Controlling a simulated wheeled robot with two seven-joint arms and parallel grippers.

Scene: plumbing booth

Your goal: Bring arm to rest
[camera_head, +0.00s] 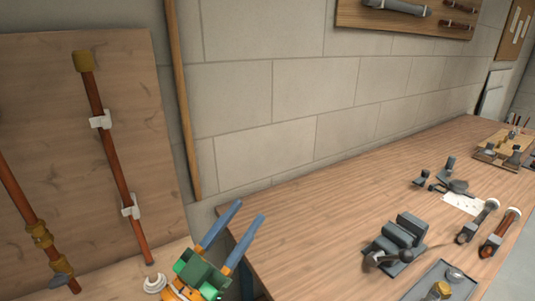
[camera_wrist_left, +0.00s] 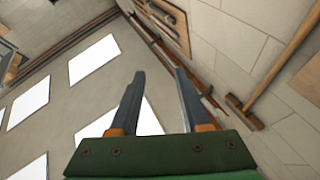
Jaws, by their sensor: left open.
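My left gripper (camera_head: 240,226) shows at the bottom middle of the head view, with two blue fingers spread apart and nothing between them. It is raised in front of the near left corner of the wooden workbench. In the left wrist view the same gripper (camera_wrist_left: 157,80) is open and empty, with the ceiling and wall behind it. My right gripper is in neither view.
A wooden panel with copper pipes (camera_head: 108,150) stands at the left. The workbench (camera_head: 310,230) carries a vise (camera_head: 396,240), a tray (camera_head: 440,280) and several tools at the right. Its left part is clear. A tool board (camera_head: 405,18) hangs on the block wall.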

